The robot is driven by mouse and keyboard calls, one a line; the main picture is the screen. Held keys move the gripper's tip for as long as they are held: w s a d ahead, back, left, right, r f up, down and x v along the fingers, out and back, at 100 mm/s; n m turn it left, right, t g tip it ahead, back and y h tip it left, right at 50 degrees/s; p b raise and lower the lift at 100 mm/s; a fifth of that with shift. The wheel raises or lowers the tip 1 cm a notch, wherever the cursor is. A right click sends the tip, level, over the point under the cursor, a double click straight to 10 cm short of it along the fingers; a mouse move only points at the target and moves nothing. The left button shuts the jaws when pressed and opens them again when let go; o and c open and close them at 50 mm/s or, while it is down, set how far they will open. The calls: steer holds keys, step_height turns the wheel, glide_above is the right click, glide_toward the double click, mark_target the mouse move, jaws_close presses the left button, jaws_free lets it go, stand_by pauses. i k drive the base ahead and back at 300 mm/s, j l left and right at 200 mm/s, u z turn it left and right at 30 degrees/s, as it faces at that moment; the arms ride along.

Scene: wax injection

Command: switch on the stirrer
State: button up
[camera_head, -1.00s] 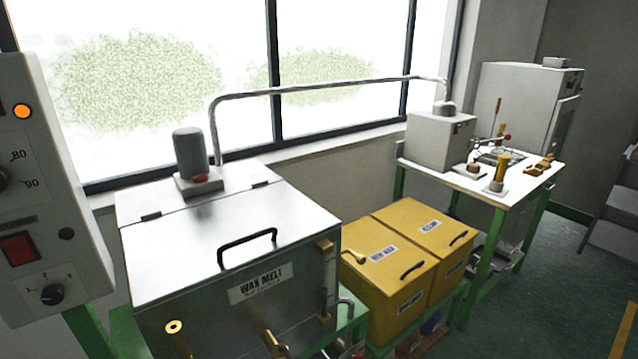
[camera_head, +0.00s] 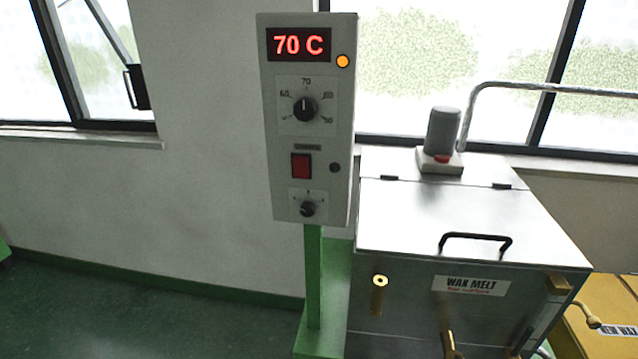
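A grey control box (camera_head: 341,190) stands on a green post in the middle of the view. Its display (camera_head: 298,44) reads 70 C in red, and an orange lamp (camera_head: 343,61) is lit beside it. Below are a temperature knob (camera_head: 305,109), a red rocker switch (camera_head: 301,166) with a label too small to read, a small dark lamp (camera_head: 335,168) and a lower selector knob (camera_head: 307,209). The stirrer motor (camera_head: 443,131), a grey cylinder with a red part at its base, sits on the steel wax melt tank (camera_head: 450,215). My gripper is not in view.
The tank lid has a black handle (camera_head: 475,238). Brass fittings (camera_head: 379,283) stick out at the tank front, and a bent pipe (camera_head: 530,88) runs off right. A yellow box (camera_head: 612,300) stands at right. The green floor (camera_head: 150,310) at left is clear.

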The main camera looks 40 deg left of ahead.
mark_target(300, 165)
steer(key=j+u, duration=0.15)
steer(key=u, duration=1.05)
steer(key=i, duration=0.2)
